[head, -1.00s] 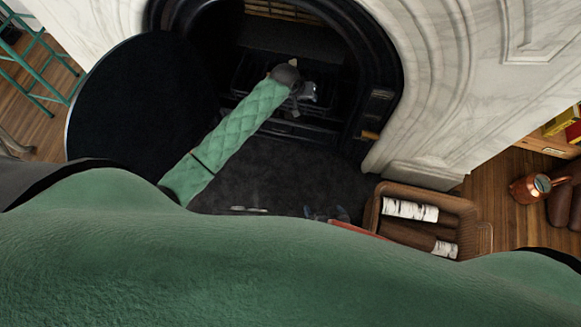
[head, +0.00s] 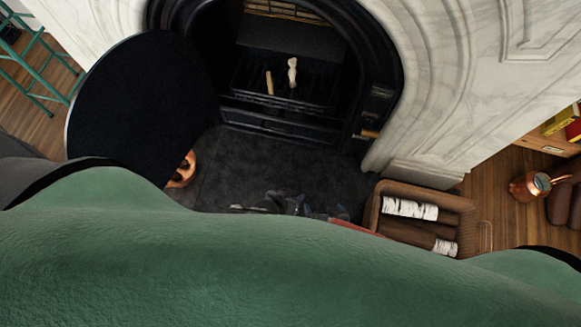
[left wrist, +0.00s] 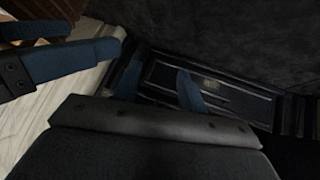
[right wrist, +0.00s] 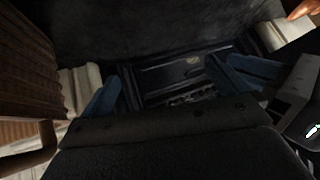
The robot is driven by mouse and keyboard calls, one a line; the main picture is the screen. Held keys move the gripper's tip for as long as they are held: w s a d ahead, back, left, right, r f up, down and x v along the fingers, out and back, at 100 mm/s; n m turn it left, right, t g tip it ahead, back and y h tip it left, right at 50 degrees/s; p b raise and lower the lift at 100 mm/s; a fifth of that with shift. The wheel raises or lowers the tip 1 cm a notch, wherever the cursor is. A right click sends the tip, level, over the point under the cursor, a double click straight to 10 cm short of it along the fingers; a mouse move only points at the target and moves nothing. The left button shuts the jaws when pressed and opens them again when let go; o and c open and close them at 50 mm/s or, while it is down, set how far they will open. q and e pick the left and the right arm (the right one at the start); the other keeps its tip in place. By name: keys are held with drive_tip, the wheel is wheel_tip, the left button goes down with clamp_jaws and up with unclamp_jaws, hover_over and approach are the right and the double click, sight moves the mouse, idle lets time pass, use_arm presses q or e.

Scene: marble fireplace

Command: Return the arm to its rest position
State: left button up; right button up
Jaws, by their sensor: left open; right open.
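My left gripper (left wrist: 152,74) is open and empty in the left wrist view, its blue fingers spread wide above the hearth. My right gripper (right wrist: 160,82) is open and empty in the right wrist view, its blue fingers also spread. In the head view no arm reaches over the hearth. Grey metal parts, likely of my grippers, show just past my green body's edge; I cannot tell which gripper each belongs to. A tan stick (head: 269,82) and a whitish piece (head: 293,72) stand apart in the fireplace grate (head: 318,91), clear of both grippers.
A round black screen or tabletop (head: 140,100) stands at left, partly covering a copper pot (head: 184,171). A wicker basket (head: 467,205) with white-wrapped logs is at right. A copper jug (head: 527,186) stands beyond it. The dark hearth (head: 270,165) is clear in the middle.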

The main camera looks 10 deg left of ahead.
use_arm(q)
drive_tip(key=shift+s+a+f, duration=0.1)
drive_tip(key=shift+s+f, duration=0.15)
drive_tip(key=shift+s, duration=0.35)
drive_tip(key=shift+s+f, duration=0.2)
drive_tip(key=shift+s, duration=0.4)
drive_tip(key=shift+r, duration=0.1)
